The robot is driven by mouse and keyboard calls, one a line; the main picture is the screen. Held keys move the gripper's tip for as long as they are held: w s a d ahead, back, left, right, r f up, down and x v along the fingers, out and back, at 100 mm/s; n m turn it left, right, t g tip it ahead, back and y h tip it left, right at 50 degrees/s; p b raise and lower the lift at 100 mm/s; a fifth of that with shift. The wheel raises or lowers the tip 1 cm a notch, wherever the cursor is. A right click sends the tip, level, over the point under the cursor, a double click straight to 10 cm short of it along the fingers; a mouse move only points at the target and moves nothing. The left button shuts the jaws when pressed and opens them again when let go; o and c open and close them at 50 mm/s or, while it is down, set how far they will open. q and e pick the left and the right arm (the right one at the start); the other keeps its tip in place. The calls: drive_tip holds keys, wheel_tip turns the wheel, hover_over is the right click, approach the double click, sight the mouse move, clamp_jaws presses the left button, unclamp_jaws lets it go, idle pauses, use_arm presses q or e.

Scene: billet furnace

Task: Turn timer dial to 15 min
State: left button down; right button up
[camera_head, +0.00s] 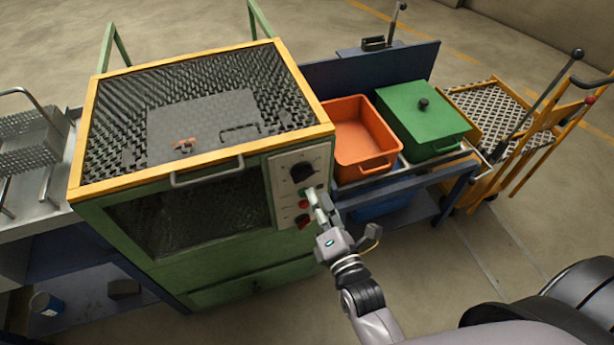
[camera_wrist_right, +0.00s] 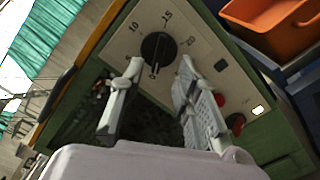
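The timer dial (camera_head: 302,172) is a round black knob on the light control panel of the green furnace (camera_head: 200,240). It shows close up in the right wrist view (camera_wrist_right: 158,47), with marks 10, 15 and 20 around it. My right gripper (camera_head: 315,198) is in front of the panel, just below the dial. In the wrist view its open fingers (camera_wrist_right: 160,72) point toward the dial, one on each side, with nothing between them. Contact with the dial cannot be seen. My left gripper is out of view.
Red buttons (camera_head: 303,221) sit on the panel below the dial. The furnace door handle (camera_head: 207,173) projects at left. An orange bin (camera_head: 362,145) and a green lidded box (camera_head: 421,119) stand right of the furnace. A yellow trolley (camera_head: 490,112) is farther right. Front-right floor is open.

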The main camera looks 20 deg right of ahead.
sight(307, 178)
drive_tip(key=w, duration=0.7)
drive_tip(key=shift+a, duration=0.15)
drive_tip(key=shift+c, duration=0.4)
clamp_jaws()
